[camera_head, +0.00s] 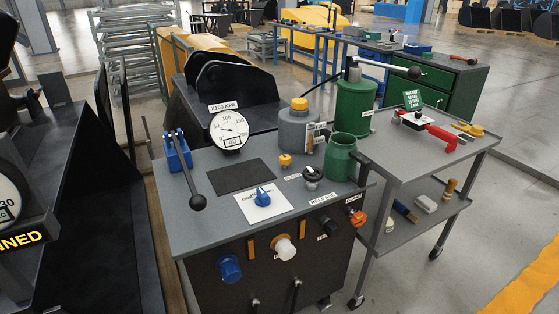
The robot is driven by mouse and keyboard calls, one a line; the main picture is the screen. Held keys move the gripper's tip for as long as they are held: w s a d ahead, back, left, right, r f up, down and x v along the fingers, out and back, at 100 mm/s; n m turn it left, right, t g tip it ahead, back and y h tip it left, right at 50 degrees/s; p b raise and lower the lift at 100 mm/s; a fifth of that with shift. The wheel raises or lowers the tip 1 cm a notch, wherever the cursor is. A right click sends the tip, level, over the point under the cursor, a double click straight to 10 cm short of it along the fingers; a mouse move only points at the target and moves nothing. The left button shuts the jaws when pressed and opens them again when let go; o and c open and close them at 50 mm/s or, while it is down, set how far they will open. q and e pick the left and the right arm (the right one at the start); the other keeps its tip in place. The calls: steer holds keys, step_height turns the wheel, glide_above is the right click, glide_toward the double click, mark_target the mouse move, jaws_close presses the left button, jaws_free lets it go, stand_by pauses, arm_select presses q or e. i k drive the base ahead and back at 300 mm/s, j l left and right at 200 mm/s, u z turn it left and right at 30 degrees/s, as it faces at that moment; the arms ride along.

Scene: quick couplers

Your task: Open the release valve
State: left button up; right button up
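A grey-topped bench (205,225) stands in the middle of the head view. Near its front right edge is a small black round knob (313,174) on a silver fitting. A white label (322,199), which seems to read RELEASE, lies just in front of it. I take this knob to be the release valve; how far it is turned is too small to tell. A round white pressure gauge (230,130) marked X100 KPA stands at the bench's back, its needle pointing left. Neither of my grippers can be made out in this view.
A blue selector knob (263,196), a black-knobbed lever (197,201), a grey tank (298,127) and green cylinders (341,157) stand around the bench top. Blue (229,268), white (284,248) and orange (357,217) couplers stick out in front. A tool cart (405,170) adjoins at right.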

mark_target(309, 174)
steer(key=i+l+u, duration=0.2)
steer(key=u, duration=0.25)
steer(key=i+l+u, duration=0.1)
steer(key=l+u, duration=0.35)
